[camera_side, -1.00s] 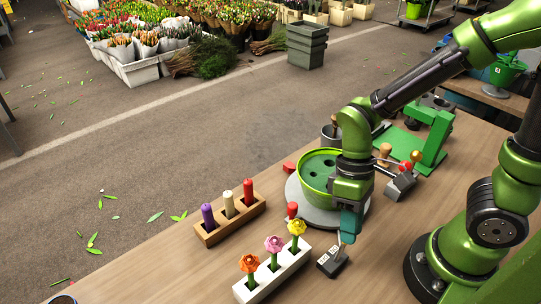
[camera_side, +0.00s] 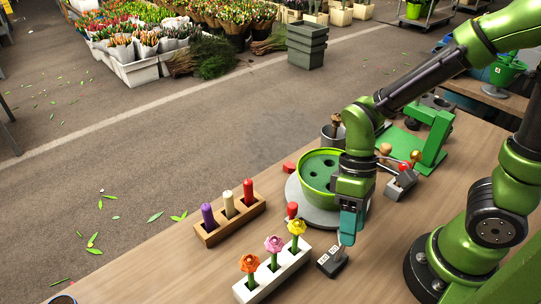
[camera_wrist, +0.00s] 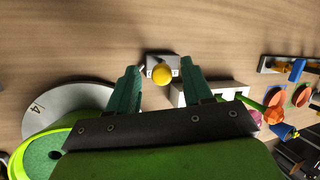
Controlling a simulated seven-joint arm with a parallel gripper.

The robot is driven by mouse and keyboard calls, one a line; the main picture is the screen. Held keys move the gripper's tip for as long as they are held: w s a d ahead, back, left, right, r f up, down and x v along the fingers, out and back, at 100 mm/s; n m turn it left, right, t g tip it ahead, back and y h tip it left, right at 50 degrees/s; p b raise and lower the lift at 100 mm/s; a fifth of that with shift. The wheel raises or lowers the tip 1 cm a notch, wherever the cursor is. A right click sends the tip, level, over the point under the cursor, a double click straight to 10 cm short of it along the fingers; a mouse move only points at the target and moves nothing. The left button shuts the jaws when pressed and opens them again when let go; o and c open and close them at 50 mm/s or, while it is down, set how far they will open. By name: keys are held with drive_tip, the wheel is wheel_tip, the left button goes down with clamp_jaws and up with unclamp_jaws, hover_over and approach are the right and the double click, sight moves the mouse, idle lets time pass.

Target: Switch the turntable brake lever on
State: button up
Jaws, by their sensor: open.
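A small dark lever box (camera_side: 331,262) with two pale labels stands on the table in front of the turntable. In the wrist view, the box (camera_wrist: 150,60) carries a yellow ball knob (camera_wrist: 162,74), seen from above. My gripper (camera_side: 347,240) points down at the lever. In the wrist view, my open gripper (camera_wrist: 160,80) has one teal finger on each side of the knob, with gaps showing. The side view hides the knob behind the fingers, so I cannot read the lever's position. The grey turntable (camera_side: 322,217) carries a green pot (camera_side: 318,175).
A white block (camera_side: 270,280) with orange, pink and yellow flowers stands close left of the lever box. A wooden block (camera_side: 230,222) with candles is farther left. A second box with a red-knobbed lever (camera_side: 400,187) stands behind right.

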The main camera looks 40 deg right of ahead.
drive_tip(key=v, duration=1.7)
drive_tip(key=shift+w+f, duration=0.1)
drive_tip(key=shift+w+d+r+m+t+h, duration=0.15)
drive_tip(key=shift+d+m+t, duration=0.45)
drive_tip(key=shift+m+t, duration=0.9)
drive_tip(key=shift+s+d+r+m+t+h, duration=0.15)
drive_tip(key=shift+d+m+t, duration=0.6)
drive_tip(key=shift+t, duration=1.3)
drive_tip(key=shift+w+d+m+t+h, duration=0.2)
drive_tip(key=shift+d+m+t, duration=0.25)
drive_tip(key=shift+m+t, duration=1.1)
